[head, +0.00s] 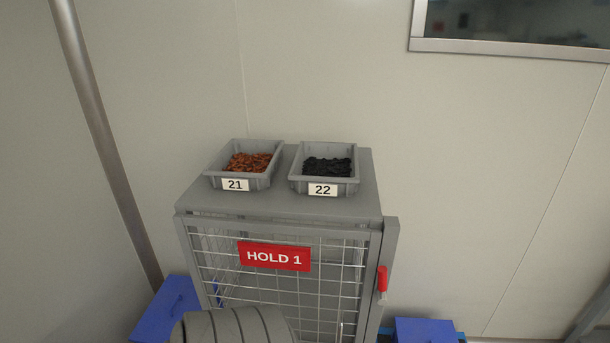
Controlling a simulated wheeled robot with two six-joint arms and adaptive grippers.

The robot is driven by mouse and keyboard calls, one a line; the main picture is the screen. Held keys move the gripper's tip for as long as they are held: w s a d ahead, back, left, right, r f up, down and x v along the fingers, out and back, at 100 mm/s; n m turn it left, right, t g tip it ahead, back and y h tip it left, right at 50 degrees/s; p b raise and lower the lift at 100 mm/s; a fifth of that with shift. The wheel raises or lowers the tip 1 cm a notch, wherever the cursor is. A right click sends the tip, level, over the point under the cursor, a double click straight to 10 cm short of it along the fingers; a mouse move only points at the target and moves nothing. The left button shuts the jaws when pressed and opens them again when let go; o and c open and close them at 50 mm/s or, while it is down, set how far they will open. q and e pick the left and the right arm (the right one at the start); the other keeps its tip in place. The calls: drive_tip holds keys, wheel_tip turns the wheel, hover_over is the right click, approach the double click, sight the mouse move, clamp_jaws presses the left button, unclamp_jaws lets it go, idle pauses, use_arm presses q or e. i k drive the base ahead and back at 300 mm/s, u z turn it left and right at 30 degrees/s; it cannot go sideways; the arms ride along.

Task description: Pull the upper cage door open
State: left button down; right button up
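The upper cage door (214,260) is a wire mesh panel in a grey frame, on the front of a grey cage cabinet (190,197). A red sign (274,256) reading "HOLD 1" is fixed across its upper part. A red handle (382,279) stands upright at the right side, by the grey edge post (390,240). The door looks closed or nearly so; I cannot tell whether it is latched. Its lower part is cut off by the picture's bottom edge. Neither gripper shows in the head view.
Two grey bins, labelled 21 (259,183) with orange-brown pieces and 22 (322,174) with black pieces, sit on the cabinet top. Blue boxes stand low at the left (165,312) and right (425,330). A rounded grey banded shape covers the lower left of the door.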

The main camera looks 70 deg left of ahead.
sight(296, 258)
drive_tip(key=u, duration=3.55)
drive_tip(key=k, duration=0.15)
drive_tip(key=z, duration=2.15)
drive_tip(key=k, duration=1.2)
drive_tip(key=z, duration=0.35)
drive_tip(key=i, duration=0.9)
drive_tip(key=z, duration=0.25)
